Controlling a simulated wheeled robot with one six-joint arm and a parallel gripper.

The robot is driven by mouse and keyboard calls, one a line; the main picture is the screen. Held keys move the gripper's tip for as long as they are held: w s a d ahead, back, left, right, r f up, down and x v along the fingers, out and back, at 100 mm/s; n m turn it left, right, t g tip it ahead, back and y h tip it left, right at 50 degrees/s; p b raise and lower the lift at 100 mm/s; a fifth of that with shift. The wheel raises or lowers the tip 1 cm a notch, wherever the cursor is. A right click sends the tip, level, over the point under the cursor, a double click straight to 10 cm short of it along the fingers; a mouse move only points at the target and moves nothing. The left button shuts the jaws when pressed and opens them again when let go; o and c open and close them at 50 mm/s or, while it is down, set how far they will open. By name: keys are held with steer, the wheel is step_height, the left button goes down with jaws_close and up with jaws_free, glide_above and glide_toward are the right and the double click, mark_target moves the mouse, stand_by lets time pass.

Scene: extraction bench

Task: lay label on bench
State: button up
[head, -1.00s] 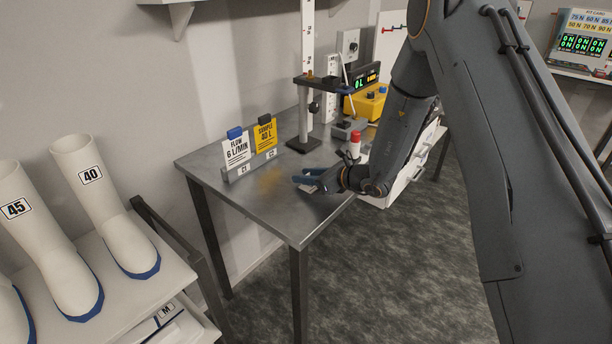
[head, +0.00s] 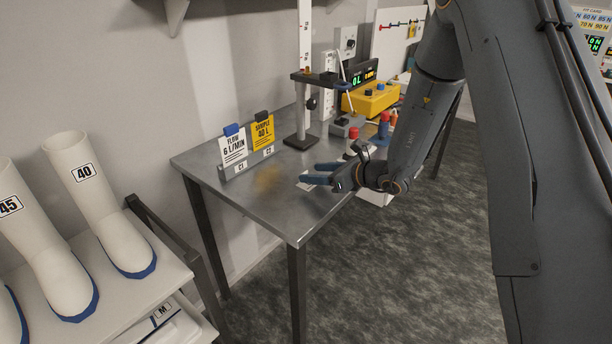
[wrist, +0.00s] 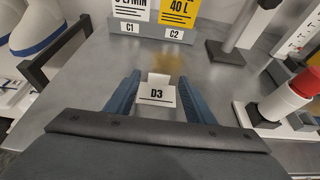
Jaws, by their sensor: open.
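A small white label marked D3 (wrist: 157,95) stands between the two blue fingers of my gripper (wrist: 159,84) in the wrist view, its printed face toward the camera. The fingers are open, with a gap on each side of the label. In the head view my gripper (head: 314,174) is low over the near right part of the metal bench (head: 285,215). A sliver of the label (head: 305,187) shows by the fingertips. The label appears to rest on the bench top; its lower edge is hard to see.
A holder with a white flow card (head: 233,151) and a yellow sample card (head: 262,133) stands at the back left. A stand (head: 301,142), a yellow device (head: 371,98) and a red-capped cylinder (wrist: 284,96) are to the right. The bench's front left is clear.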

steer(key=b+v, duration=0.1)
steer(key=v, duration=0.6)
steer(key=shift+s, duration=0.1)
steer(key=s+n+g+h, duration=0.3)
steer(key=s+n+g, duration=0.4)
steer(key=s+n, duration=0.8)
steer(key=s+d+r+n+h, duration=0.1)
steer(key=s+d+n+h, duration=0.6)
steer(key=s+d+n, duration=0.3)
steer(key=shift+s+d+n+h, duration=0.3)
steer(key=shift+s+d, duration=0.2)
steer(key=shift+d, duration=0.6)
